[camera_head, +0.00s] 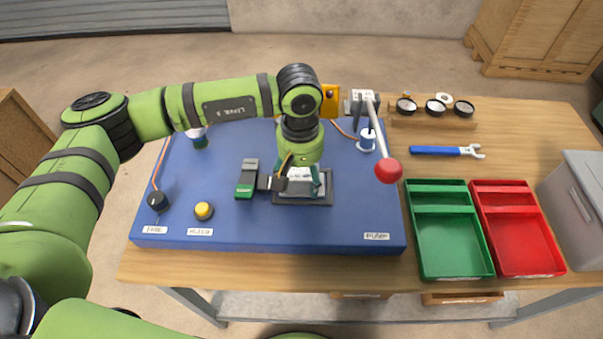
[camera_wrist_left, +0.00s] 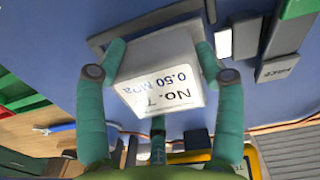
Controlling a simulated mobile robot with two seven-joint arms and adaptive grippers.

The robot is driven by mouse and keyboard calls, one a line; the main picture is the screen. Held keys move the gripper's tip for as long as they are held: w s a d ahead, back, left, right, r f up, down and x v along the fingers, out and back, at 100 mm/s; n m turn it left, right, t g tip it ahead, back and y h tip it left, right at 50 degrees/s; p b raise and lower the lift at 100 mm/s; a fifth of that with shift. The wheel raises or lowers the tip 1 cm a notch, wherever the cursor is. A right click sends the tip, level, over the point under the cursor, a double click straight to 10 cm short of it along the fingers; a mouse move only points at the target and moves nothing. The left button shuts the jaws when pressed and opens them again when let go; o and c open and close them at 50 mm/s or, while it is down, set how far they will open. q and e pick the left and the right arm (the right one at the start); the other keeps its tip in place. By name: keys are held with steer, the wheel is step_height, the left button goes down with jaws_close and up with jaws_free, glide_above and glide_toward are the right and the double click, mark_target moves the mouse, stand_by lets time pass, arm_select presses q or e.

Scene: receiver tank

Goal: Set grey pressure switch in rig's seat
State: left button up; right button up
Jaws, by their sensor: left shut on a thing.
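The grey pressure switch, a pale box, shows in the left wrist view (camera_wrist_left: 160,85) with a label reading 0.50 MPa. My left gripper (camera_head: 301,178) is shut on it, with a green finger on either side in the left wrist view (camera_wrist_left: 157,65). The rig's seat appears as a dark rectangular frame (camera_head: 305,201) on the blue rig board (camera_head: 340,222). The switch is over or in this frame; the gripper hides part of it, and I cannot tell whether it is fully down. My right gripper is not in view.
A green-and-grey block (camera_head: 247,180) stands close left of the seat. A yellow button (camera_head: 204,210) and black knob (camera_head: 157,200) are further left. A red-balled pump lever (camera_head: 388,170) rises at the right. Green (camera_head: 450,245) and red (camera_head: 527,245) trays and a wrench (camera_head: 447,151) lie beyond.

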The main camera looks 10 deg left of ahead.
arm_select(q)
steer(key=shift+f+b, duration=0.3)
steer(key=shift+b, duration=0.1)
steer(key=o, duration=1.8)
